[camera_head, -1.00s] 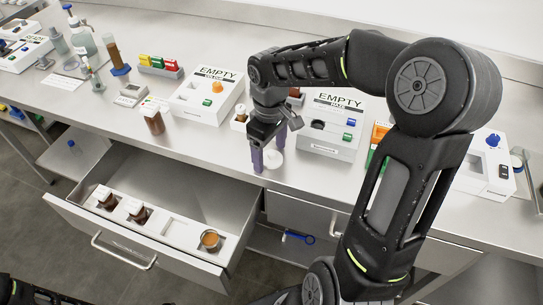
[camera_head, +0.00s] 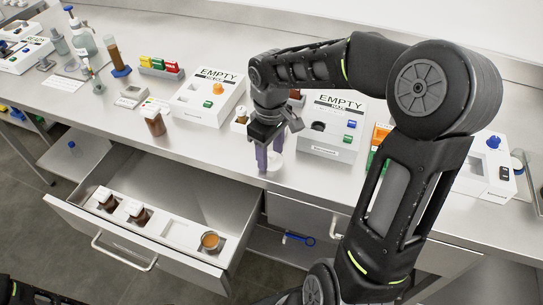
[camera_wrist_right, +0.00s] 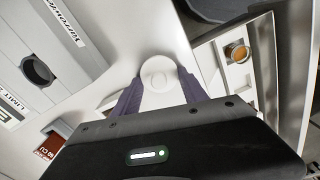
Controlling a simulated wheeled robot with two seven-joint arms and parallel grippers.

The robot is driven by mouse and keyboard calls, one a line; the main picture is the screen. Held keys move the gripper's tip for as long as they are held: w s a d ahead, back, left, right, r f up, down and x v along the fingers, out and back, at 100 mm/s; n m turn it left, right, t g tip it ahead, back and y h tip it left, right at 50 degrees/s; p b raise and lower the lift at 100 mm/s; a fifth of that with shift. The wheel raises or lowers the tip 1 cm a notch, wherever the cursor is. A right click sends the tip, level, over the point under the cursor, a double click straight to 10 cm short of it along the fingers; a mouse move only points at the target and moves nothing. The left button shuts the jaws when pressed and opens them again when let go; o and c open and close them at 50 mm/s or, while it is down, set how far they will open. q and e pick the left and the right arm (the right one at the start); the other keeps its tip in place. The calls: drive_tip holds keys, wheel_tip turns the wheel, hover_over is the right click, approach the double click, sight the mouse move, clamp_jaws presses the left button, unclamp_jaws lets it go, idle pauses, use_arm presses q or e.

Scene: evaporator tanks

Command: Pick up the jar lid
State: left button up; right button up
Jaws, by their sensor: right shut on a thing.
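The jar lid (camera_head: 276,162) is a white disc near the front edge of the steel bench. It also shows in the right wrist view (camera_wrist_right: 158,76). My right gripper (camera_head: 269,158) points down at the bench, and its purple fingers are shut on the lid from both sides. The lid appears at bench height; I cannot tell whether it touches the surface. An open jar (camera_head: 210,240) with amber contents sits in a drawer slot; it also shows in the right wrist view (camera_wrist_right: 237,52). My left gripper is not in view.
The open drawer (camera_head: 170,259) also holds two dark jars (camera_head: 105,200), (camera_head: 138,212) with white tops. A brown jar (camera_head: 154,122) stands on the bench.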

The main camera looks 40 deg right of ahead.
sight(270, 153)
wheel_tip(270, 153, up, 10)
idle(0.6)
idle(0.4)
